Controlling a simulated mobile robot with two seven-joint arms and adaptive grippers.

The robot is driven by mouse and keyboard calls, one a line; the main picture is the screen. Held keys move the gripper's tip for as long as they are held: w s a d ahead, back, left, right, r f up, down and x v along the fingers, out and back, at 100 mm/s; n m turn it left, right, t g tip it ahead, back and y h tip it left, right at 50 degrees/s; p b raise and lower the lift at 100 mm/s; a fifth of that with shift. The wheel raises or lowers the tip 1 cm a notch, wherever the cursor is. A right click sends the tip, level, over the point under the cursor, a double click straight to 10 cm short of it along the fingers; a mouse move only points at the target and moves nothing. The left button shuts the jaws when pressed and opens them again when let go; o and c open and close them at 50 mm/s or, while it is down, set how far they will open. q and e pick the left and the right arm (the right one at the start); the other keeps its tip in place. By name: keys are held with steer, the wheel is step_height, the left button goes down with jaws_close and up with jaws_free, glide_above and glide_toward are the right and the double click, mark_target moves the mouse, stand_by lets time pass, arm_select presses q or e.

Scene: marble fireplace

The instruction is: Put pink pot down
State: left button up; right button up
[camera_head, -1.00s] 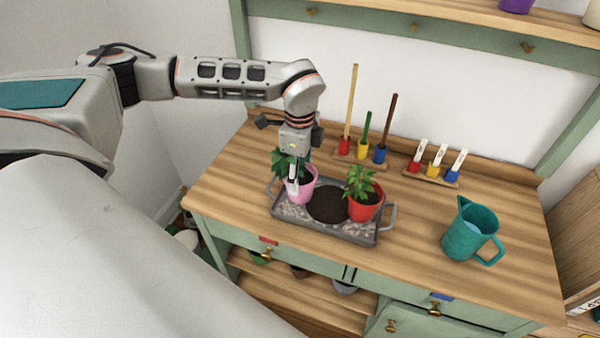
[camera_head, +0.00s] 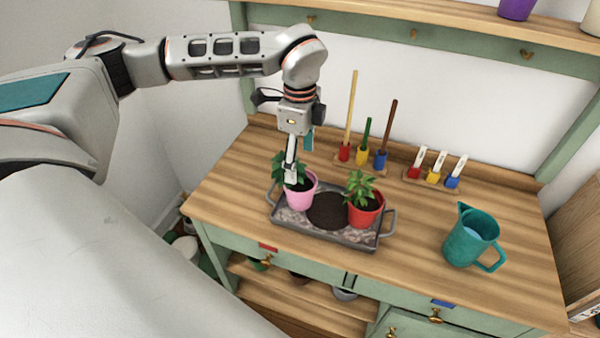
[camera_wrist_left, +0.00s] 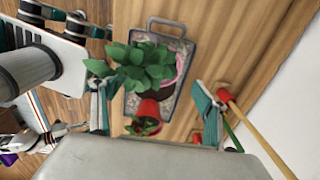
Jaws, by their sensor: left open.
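The pink pot (camera_head: 301,198) with a green leafy plant stands upright at the left end of the grey tray (camera_head: 346,240). In the left wrist view, the leaves cover most of the pink pot (camera_wrist_left: 181,68). My left gripper (camera_head: 291,172) is above the pot, pointing down. Its two fingers are spread wide on either side of the plant in the left wrist view (camera_wrist_left: 152,104), and nothing is held.
A red pot (camera_head: 366,212) with a plant stands at the tray's right end, with dark soil (camera_head: 328,210) between the pots. Colored tool holders (camera_head: 362,154) stand behind. A teal pitcher (camera_head: 468,243) stands on the right of the wooden bench. The bench's left part is clear.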

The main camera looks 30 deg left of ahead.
arm_select(q)
steer(key=shift+r, duration=2.3)
steer(key=shift+s+d+f, duration=0.1)
steer(key=shift+d, duration=0.05)
